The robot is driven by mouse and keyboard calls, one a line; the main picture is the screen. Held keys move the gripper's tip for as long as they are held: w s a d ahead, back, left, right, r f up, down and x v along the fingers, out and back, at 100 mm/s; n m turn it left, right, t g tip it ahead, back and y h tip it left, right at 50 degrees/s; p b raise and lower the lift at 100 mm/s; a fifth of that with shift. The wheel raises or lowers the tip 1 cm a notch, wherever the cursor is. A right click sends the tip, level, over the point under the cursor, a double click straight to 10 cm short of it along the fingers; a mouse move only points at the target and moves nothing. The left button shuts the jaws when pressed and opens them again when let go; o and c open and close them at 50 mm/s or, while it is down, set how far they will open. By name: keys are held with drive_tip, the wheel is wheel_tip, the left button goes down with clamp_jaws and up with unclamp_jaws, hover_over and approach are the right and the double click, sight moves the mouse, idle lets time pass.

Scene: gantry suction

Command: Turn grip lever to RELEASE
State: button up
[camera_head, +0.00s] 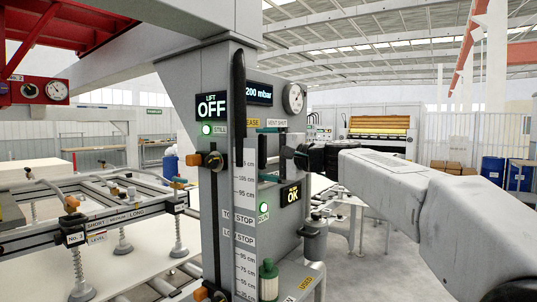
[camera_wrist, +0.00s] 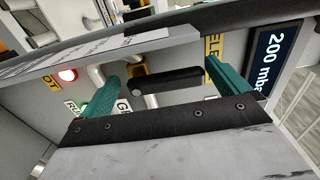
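The grip lever (camera_wrist: 165,81) is a black bar beside an orange-yellow piece, on the grey panel in the wrist view. My gripper (camera_wrist: 160,72) is open, with one teal finger on each side of the bar's length. Neither finger visibly touches the bar. A partly hidden yellow RELEASE label (camera_wrist: 214,45) is near the right finger, and a partly covered GRIP label (camera_wrist: 122,110) is near the left finger. In the head view my gripper (camera_head: 268,153) is at the panel, below the RELEASE label (camera_head: 251,123). The lever's exact setting cannot be told.
The grey column (camera_head: 215,215) carries a LIFT OFF display (camera_head: 211,106), a 200 mbar display (camera_head: 259,92) and a gauge (camera_head: 294,98). A long black vertical bar (camera_head: 238,100) stands left of my gripper. A suction frame (camera_head: 110,215) hangs at left. A red light (camera_wrist: 67,75) glows nearby.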

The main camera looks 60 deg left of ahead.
drive_tip(key=shift+w+d+r, duration=0.15)
drive_tip(key=shift+w+d, duration=0.2)
drive_tip(key=shift+d, duration=0.15)
drive_tip(key=v, duration=0.6)
drive_tip(key=shift+d, duration=0.4)
